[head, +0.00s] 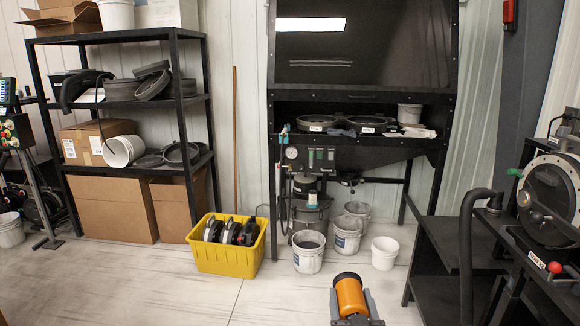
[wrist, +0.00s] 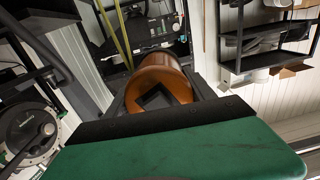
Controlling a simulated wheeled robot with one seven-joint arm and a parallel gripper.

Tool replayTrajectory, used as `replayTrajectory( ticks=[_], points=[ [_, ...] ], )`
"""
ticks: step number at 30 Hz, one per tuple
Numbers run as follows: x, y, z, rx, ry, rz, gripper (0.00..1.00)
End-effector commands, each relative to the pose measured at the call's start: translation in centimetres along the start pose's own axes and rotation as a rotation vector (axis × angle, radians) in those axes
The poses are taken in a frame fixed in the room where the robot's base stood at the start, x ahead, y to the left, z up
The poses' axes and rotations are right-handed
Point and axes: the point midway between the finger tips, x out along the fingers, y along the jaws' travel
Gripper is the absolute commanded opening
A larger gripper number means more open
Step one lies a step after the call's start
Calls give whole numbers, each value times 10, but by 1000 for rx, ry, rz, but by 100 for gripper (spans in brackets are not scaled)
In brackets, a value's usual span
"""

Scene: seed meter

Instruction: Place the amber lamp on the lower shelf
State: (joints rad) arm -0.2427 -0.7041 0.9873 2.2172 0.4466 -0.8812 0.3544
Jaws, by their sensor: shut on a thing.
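The amber lamp (head: 350,296) is an orange cylinder with a dark cap at its far end. My gripper (head: 353,305) is shut on it at the bottom of the head view, one dark finger on each side. In the wrist view the lamp (wrist: 165,72) sits between the two fingers (wrist: 162,92) and is held clear of any surface. A black stand at the right has a lower shelf (head: 455,240) whose visible part is bare. The lamp is to the left of this shelf in the head view. Which shelf the task names I cannot tell for sure.
A black machine (head: 548,200) with a hose and red knob stands above the right stand. White buckets (head: 384,253) and a yellow crate (head: 228,258) stand on the floor. A loaded black rack (head: 120,170) is at left. Floor in front is clear.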

Motion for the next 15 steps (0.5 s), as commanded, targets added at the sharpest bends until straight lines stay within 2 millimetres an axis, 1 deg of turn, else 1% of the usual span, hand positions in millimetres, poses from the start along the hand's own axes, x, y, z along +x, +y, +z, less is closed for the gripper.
replayTrajectory(
  ticks=[1, 3, 6, 9, 12, 14, 15],
  points=[
    [0, 4, -37, 1, 0, -3, 7],
    [-1, 6, -59, 2, 1, -15, 7],
    [-2, 8, -87, 0, 2, -27, 7],
    [-4, 11, -105, 0, 0, -32, 7],
    [-5, 12, -113, 0, 0, -34, 7],
    [-6, 13, -110, -1, -2, -35, 7],
    [-8, 13, -104, -1, -3, -35, 7]
  ],
)
